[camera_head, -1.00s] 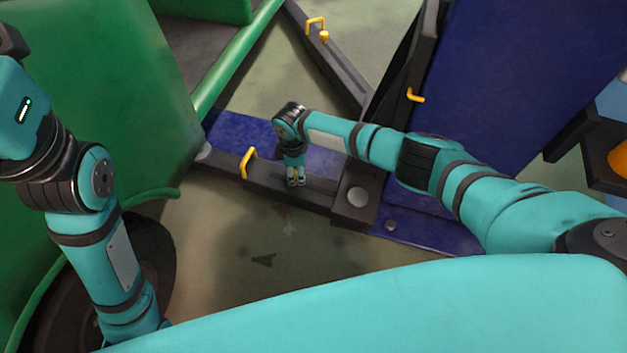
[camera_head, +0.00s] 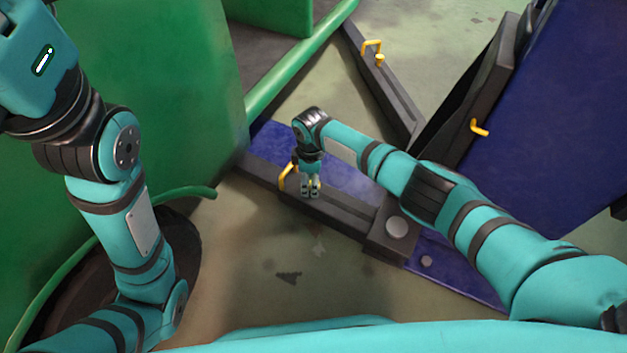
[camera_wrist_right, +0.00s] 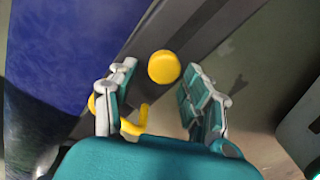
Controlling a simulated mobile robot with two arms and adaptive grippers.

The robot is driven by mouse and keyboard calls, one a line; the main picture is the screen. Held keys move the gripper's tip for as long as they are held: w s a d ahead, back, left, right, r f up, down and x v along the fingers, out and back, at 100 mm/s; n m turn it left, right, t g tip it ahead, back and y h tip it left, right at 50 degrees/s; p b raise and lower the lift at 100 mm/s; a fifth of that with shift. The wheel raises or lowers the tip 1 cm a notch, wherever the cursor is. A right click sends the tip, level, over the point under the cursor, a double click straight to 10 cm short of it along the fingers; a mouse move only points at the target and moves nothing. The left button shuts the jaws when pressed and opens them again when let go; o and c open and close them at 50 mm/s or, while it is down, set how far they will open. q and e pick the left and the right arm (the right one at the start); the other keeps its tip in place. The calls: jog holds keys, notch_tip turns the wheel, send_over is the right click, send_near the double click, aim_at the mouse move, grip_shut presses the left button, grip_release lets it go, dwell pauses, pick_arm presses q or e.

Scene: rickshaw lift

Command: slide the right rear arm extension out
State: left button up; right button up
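The dark grey lift arm (camera_head: 345,218) runs low across the middle of the head view, over a blue base plate. A yellow handle (camera_head: 288,178) stands on it toward its left end. My right gripper (camera_head: 311,190) points down just to the right of this handle. In the right wrist view, the right gripper's fingers (camera_wrist_right: 160,100) are apart. A round yellow knob (camera_wrist_right: 164,67) shows between them, and a yellow bent piece (camera_wrist_right: 138,121) sits beside the left finger, partly hidden. I cannot tell whether they touch. My left gripper's fingers are out of the head view.
A green vehicle body (camera_head: 200,90) with a wheel (camera_head: 180,260) stands at left. Another dark arm (camera_head: 385,90) with a yellow handle (camera_head: 372,45) lies farther back. A blue lift post (camera_head: 560,130) with a yellow lever (camera_head: 479,128) rises at right. Open floor (camera_head: 250,280) lies in front.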

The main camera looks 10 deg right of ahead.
jog(key=shift+d, duration=0.2)
jog(key=shift+r, duration=0.5)
notch_tip(320, 180, up, 11)
dwell(0.5)
